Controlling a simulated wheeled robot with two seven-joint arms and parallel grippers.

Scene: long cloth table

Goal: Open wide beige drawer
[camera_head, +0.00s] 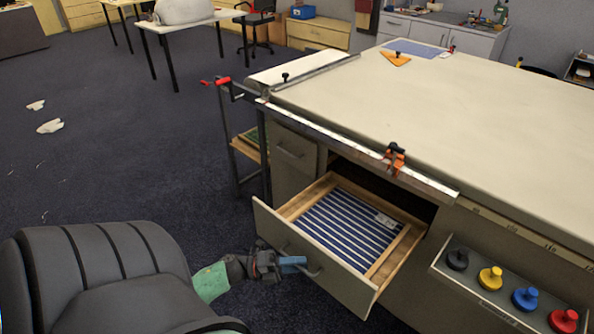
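The wide beige drawer (316,251) is under the long table and is pulled well out. Its inside shows a blue-and-white striped bottom, light wooden sides and a small white label. The drawer handle (316,271) is on its front face. My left gripper (293,263), with blue fingertips, is at the middle of the handle and appears shut around it. The fingers hide part of the handle. My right gripper is not in view.
The long cloth table (455,115) has a metal rail with an orange clamp (394,158) along its edge. A smaller closed drawer (294,152) is left of the open one. A tray (497,298) with several coloured knobs is at right.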

